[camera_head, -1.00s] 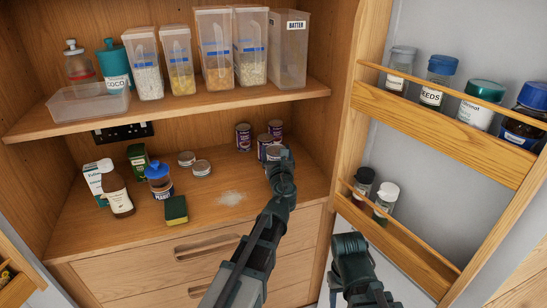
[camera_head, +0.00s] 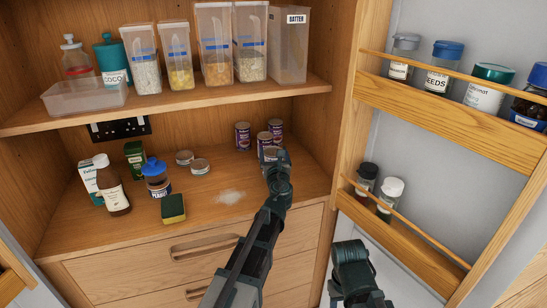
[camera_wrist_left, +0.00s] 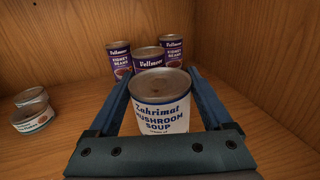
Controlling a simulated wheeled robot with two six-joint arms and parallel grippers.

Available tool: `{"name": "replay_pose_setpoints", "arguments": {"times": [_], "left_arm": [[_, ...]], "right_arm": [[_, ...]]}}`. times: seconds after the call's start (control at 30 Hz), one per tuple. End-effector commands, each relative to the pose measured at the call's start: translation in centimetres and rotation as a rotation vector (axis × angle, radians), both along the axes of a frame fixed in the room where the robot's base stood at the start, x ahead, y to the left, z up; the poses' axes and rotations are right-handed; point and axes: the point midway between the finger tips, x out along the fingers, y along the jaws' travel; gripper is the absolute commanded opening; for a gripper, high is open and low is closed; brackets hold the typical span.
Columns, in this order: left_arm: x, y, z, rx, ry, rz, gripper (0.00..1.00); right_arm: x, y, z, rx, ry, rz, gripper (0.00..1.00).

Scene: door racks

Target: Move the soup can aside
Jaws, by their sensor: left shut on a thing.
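The soup can (camera_wrist_left: 160,105), white and blue with "Mushroom Soup" on its label, stands upright between the two fingers of my left gripper (camera_wrist_left: 161,98) in the left wrist view. The gripper is shut on it. In the head view my left gripper (camera_head: 274,158) is at the right part of the cupboard's lower surface and hides most of the can. Purple kidney bean cans (camera_wrist_left: 119,60) stand just behind the soup can. My right gripper (camera_head: 350,256) is low in front of the cupboard, and its fingers cannot be made out.
Two flat tins (camera_head: 193,163), a sponge (camera_head: 173,208), a peanut jar (camera_head: 157,180) and bottles stand to the left. White powder (camera_head: 230,197) lies on the wood left of my left arm. The cupboard's right wall and the open door with racks (camera_head: 425,118) are to the right.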

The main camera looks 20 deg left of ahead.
Motion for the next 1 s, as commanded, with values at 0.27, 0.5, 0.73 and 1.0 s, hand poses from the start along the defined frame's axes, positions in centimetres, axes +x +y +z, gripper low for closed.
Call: {"name": "replay_pose_setpoints", "arguments": {"times": [0.27, 0.5, 0.73, 1.0], "left_arm": [[0.0, 0.0, -0.3, 0.0, 0.0, 0.0, 0.87], [0.0, 0.0, -0.2, 0.0, 0.0, 0.0, 1.0], [-1.1, -0.4, 0.1, 0.0, 0.0, -0.001, 1.0], [-6.5, -2.2, 0.1, 0.0, 0.0, -0.001, 1.0]], "right_arm": [[0.0, 0.0, -0.3, 0.0, 0.0, 0.0, 0.5], [0.0, 0.0, -0.2, 0.0, 0.0, 0.0, 0.5], [0.0, 0.0, 0.1, 0.0, 0.0, 0.0, 0.5], [0.0, 0.0, 0.1, 0.0, 0.0, 0.0, 0.5]]}}
